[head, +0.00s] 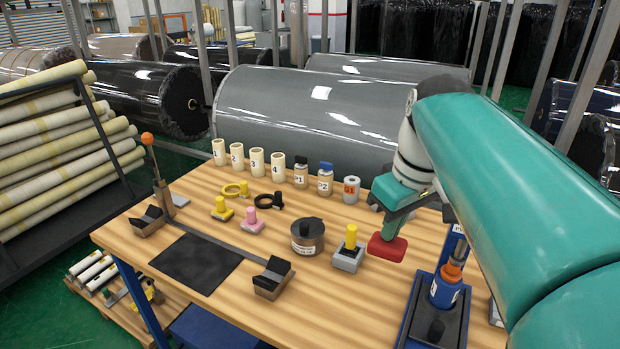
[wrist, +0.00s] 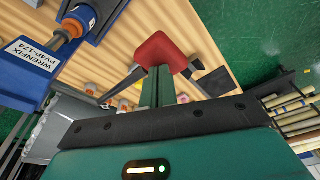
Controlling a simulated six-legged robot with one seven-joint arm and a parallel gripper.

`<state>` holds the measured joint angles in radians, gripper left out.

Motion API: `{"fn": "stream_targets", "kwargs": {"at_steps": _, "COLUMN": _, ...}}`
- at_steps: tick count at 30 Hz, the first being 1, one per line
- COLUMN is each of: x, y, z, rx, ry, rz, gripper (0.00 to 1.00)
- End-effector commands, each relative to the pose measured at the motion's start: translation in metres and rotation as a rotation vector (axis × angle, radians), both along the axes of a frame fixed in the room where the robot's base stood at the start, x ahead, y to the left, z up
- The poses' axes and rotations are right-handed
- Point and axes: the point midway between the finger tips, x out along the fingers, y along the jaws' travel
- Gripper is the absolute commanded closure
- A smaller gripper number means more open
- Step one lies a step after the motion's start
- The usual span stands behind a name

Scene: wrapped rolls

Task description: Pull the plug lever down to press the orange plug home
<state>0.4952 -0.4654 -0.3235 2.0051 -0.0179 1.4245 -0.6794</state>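The orange plug (head: 456,260) stands upright in a blue cylinder (head: 445,291) on the dark-topped blue stand, right of the grip. The orange plug also shows in the wrist view (wrist: 72,27).
On the wooden table (head: 330,290) stand a yellow-topped block (head: 348,250), a round dark tin (head: 307,238), and several cream tubes along the back. An orange-knobbed lever (head: 147,139) stands at the left. Large wrapped rolls lie behind the table.

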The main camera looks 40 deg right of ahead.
Motion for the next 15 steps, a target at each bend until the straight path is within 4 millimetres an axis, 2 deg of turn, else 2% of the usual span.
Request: {"fn": "stream_targets", "kwargs": {"at_steps": 15, "x": 0.001, "y": -0.003, "z": -0.021, "rx": 0.0, "ry": 0.001, "rz": -0.001, "gripper": 1.0}}
